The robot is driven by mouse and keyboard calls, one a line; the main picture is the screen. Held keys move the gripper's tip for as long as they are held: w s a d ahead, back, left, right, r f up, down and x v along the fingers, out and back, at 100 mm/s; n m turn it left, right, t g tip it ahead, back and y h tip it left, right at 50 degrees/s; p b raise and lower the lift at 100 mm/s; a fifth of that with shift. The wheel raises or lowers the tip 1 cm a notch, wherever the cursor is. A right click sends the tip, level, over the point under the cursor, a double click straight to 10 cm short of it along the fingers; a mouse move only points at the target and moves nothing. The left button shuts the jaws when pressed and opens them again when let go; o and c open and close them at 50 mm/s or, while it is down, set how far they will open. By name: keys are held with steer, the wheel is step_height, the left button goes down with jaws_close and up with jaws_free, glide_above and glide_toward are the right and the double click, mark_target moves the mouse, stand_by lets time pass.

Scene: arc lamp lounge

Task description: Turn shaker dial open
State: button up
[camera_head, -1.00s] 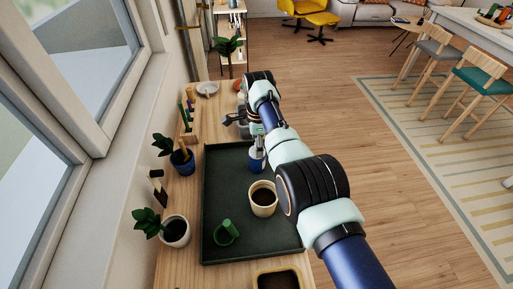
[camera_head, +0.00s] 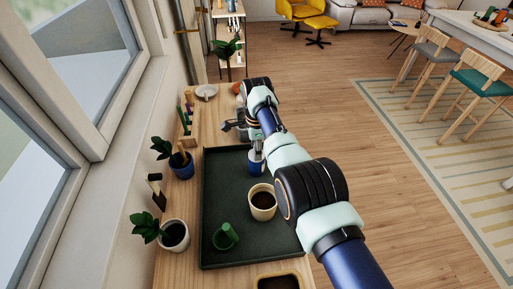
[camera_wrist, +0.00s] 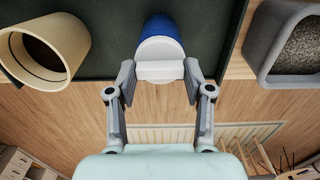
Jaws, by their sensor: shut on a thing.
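The shaker has a blue body (camera_wrist: 163,27) and a white top with a raised bar-shaped dial (camera_wrist: 160,71). In the head view, the shaker (camera_head: 256,165) stands upright at the far right part of the dark green tray (camera_head: 222,178). My gripper (camera_wrist: 160,79) is shut on the white dial, with one finger at each end of the bar. In the head view, my gripper (camera_head: 254,141) is directly above the shaker, and my arm partly hides it. The dial's markings are not visible.
A cream pot of dark soil (camera_head: 263,203) and a green cup-like item (camera_head: 225,236) are on the tray. A grey planter (camera_wrist: 294,44) is near the shaker in the wrist view. Potted plants (camera_head: 174,233) line the window side. Open floor lies right of the table.

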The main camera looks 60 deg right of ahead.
steer(key=n, duration=0.8)
steer(key=shift+n, duration=0.3)
steer(key=n, duration=0.4)
steer(key=shift+n, duration=2.5)
steer(key=o, duration=1.2)
steer(key=shift+c, duration=0.2)
